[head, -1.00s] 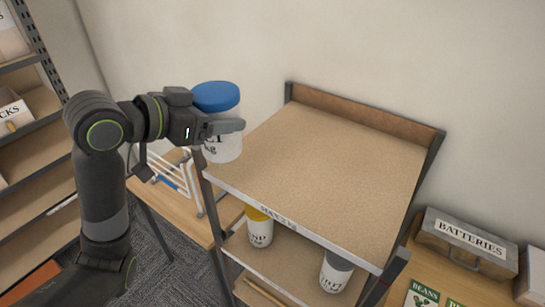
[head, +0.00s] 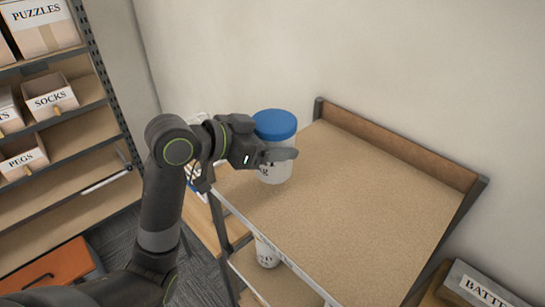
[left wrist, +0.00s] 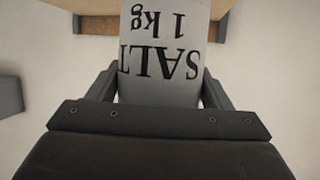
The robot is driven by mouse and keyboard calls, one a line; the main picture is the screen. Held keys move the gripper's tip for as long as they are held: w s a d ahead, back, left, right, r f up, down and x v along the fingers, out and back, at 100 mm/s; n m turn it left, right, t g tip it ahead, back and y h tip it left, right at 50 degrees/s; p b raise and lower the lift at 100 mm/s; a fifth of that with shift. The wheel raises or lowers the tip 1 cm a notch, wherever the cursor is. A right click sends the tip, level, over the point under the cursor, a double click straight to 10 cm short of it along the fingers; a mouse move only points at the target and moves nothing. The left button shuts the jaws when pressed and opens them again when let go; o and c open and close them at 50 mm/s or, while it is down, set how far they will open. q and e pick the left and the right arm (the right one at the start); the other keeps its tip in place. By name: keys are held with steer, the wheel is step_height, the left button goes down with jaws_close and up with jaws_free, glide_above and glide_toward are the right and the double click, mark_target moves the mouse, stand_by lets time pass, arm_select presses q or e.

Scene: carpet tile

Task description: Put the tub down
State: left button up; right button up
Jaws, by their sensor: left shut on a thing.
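The tub (head: 274,128) is white with a blue lid, upright, and shows in the head view near the left end of the shelf unit's top board (head: 350,195). In the left wrist view its label reads "SALT 1 kg" upside down on the tub (left wrist: 160,60). My left gripper (head: 277,156) is shut on the tub, with a finger on each side of it. I cannot tell whether the tub's base touches the board. My right gripper is not in view.
The top board is otherwise bare, with a raised back edge (head: 400,145). Another white tub (head: 266,252) stands on the shelf below. A rack at left holds labelled boxes such as socks (head: 50,95).

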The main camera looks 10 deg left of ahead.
arm_select(q)
steer(key=shift+w+d+f, duration=0.15)
steer(key=shift+d+f, duration=0.05)
steer(key=shift+f, duration=0.2)
step_height(320, 180, down, 3)
steer(key=shift+r+p, duration=0.1)
steer(key=shift+p, duration=0.2)
steer(key=shift+f, duration=0.4)
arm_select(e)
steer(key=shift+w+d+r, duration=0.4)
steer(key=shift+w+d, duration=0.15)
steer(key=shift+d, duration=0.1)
arm_select(q)
steer(key=shift+f, duration=0.15)
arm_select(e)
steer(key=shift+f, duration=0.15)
arm_select(q)
steer(key=o, duration=1.8)
steer(key=shift+c, duration=0.2)
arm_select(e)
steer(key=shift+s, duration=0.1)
